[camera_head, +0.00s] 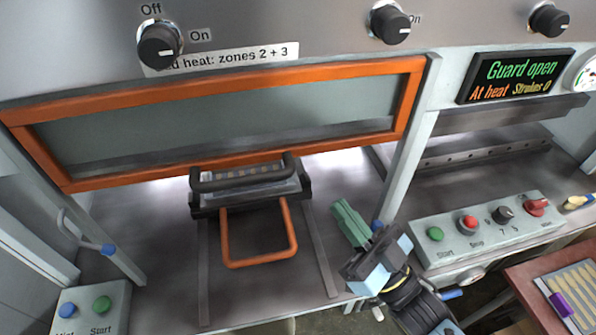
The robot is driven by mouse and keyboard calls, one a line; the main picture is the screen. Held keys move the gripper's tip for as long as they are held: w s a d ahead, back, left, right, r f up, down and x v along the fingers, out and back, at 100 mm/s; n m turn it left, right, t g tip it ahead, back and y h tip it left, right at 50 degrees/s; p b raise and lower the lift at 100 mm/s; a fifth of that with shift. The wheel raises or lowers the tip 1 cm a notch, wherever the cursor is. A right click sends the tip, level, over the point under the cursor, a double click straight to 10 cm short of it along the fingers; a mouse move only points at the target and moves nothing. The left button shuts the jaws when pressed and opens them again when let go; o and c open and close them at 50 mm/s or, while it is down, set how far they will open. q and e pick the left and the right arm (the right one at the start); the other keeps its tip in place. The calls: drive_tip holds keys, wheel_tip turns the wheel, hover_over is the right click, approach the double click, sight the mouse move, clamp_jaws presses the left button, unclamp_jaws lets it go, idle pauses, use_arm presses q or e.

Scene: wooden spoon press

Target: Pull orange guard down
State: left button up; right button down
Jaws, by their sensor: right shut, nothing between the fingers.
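The orange guard (130,179) is an orange-framed clear panel across the press opening at upper left. It is raised, with an open gap below its bottom bar. My right gripper (350,223) is shut and empty, its green fingers pointing up and left. It is below and right of the guard, apart from it, near the right post (405,165). My left gripper is not in view.
A dark press tool (247,182) with an orange loop handle (260,264) sits on rails below the guard. A display (515,75) reads "Guard open", "At heat". Button boxes stand at right (465,245) and lower left (92,290). Knobs line the top panel.

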drive_tip(key=w+a+r+n+g+y+p, duration=0.2)
drive_tip(key=w+a+r+y+p, duration=0.15)
drive_tip(key=a+r, duration=0.45)
drive_tip(key=shift+d+f+t+h+p, duration=0.15)
drive_tip(key=shift+f+t+h+p, duration=0.25)
drive_tip(key=shift+f, duration=1.55)
wheel_tip(320, 180, down, 19)
drive_tip(key=b, duration=1.5)
drive_tip(key=shift+r+b, duration=0.2)
drive_tip(key=shift+b, duration=0.1)
drive_tip(key=shift+r, duration=0.1)
